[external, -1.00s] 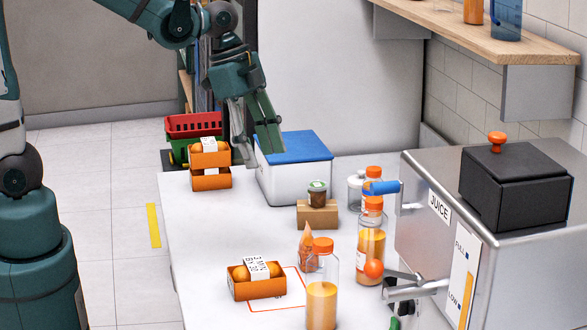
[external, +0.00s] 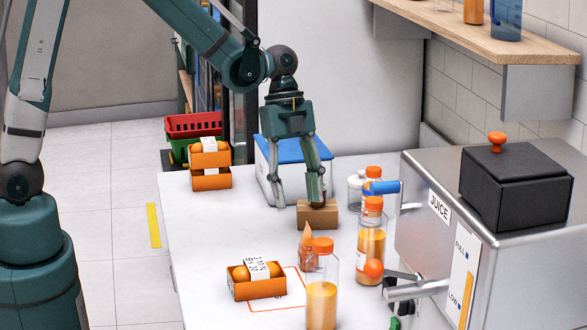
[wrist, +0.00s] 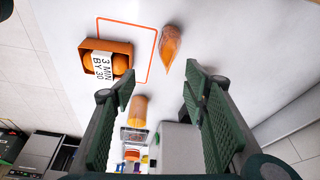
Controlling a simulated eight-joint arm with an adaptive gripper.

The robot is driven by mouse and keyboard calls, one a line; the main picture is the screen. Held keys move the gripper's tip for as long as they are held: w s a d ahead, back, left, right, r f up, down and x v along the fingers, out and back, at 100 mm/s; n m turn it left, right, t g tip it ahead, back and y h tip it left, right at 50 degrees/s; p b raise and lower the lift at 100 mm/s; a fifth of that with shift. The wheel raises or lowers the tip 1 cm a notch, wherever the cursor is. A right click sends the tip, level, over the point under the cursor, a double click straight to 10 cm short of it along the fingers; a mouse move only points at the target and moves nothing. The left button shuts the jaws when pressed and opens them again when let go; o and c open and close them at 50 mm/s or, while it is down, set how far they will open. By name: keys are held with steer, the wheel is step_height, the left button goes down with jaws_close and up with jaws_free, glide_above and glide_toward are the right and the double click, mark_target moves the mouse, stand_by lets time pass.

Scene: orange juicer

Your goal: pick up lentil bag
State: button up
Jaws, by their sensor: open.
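The lentil bag appears to be the small orange pointed bag (external: 306,240). It stands on the white table, partly hidden behind the front juice bottle (external: 322,296). In the wrist view the bag (wrist: 171,47) lies ahead of my gripper (wrist: 160,80), beyond the fingertips and slightly right of the middle. In the external view my gripper (external: 297,200) points down, open, with nothing seen between its fingers. It is farther back on the table than the bag, beside a small cardboard block (external: 318,215). The bag and the fingers are apart.
An orange crate of oranges (external: 256,287) sits left of the bag, by an orange outlined square. A second juice bottle (external: 371,243) and the metal juicer (external: 420,245) stand right. A blue-lidded white box (external: 265,180) and stacked crates (external: 210,180) are behind. The table's left middle is clear.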

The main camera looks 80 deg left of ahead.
mark_target(307, 228)
steer(key=f+m, duration=0.1)
steer(key=f, duration=0.1)
steer(key=w+a+f+m, duration=0.1)
steer(key=f, duration=0.1)
steer(key=w+f+m+g, duration=0.1)
steer(key=f, duration=0.1)
steer(key=shift+w+a+f+h+b, duration=0.15)
steer(key=shift+w+f+h+b, duration=0.15)
steer(key=shift+f+h, duration=0.1)
steer(key=shift+x, duration=1.3)
steer(key=shift+b+x, duration=0.6)
steer(key=shift+x, duration=2)
steer(key=shift+a, duration=0.1)
steer(key=c, duration=1)
